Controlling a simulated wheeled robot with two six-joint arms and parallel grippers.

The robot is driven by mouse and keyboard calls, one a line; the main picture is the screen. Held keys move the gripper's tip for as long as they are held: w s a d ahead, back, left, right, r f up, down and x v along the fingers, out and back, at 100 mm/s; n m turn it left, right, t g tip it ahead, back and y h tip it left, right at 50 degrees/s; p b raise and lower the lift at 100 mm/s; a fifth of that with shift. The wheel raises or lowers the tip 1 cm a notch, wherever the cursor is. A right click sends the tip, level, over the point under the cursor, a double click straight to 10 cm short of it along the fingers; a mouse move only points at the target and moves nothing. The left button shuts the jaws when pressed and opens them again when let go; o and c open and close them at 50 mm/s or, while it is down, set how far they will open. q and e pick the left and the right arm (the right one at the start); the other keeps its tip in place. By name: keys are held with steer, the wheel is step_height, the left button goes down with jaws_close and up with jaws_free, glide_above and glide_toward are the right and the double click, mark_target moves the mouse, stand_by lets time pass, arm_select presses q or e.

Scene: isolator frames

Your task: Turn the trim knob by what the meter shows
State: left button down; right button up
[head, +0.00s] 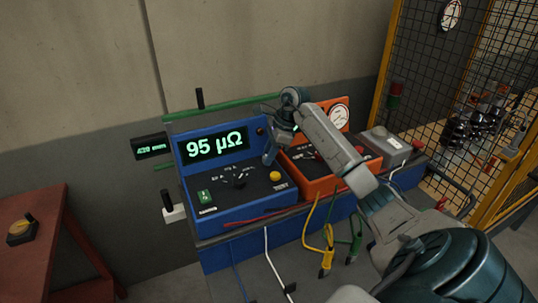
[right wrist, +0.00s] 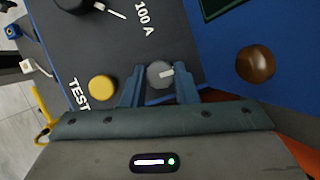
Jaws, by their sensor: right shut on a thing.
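The blue meter (head: 215,205) stands on the bench and its green display (head: 215,145) reads 95 µΩ. In the right wrist view the trim knob (right wrist: 160,73), small and grey with a white pointer mark, sits on the dark panel beside the yellow TEST button (right wrist: 102,88). My right gripper (right wrist: 160,84) is shut on this knob, one finger on each side. In the head view my right gripper (head: 268,160) reaches down to the panel's right side and hides the knob. My left gripper is not in view.
The yellow button (head: 275,176) is close to the gripper. A brown round knob (right wrist: 255,64) is on the blue upright face. An orange instrument (head: 325,184) stands right of the meter. A red table (head: 40,215) is at left.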

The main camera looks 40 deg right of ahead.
steer(key=m+b, duration=0.2)
steer(key=m, duration=0.1)
steer(key=shift+f+t+h+b, duration=0.1)
steer(key=shift+t+h+b, duration=0.2)
steer(key=shift+t+h, duration=0.1)
steer(key=shift+a+m+t+h+b, duration=0.1)
steer(key=shift+m+t+h+b, duration=0.4)
steer(key=shift+m, duration=0.8)
steer(key=shift+r, duration=0.2)
steer(key=o, duration=1)
steer(key=shift+s+r+b, duration=0.2)
steer(key=shift+r+b, duration=0.2)
steer(key=shift+r, duration=0.05)
steer(key=b+v, duration=0.2)
steer(key=v, duration=0.7)
steer(key=shift+d+r, duration=0.25)
steer(key=shift+r, duration=0.1)
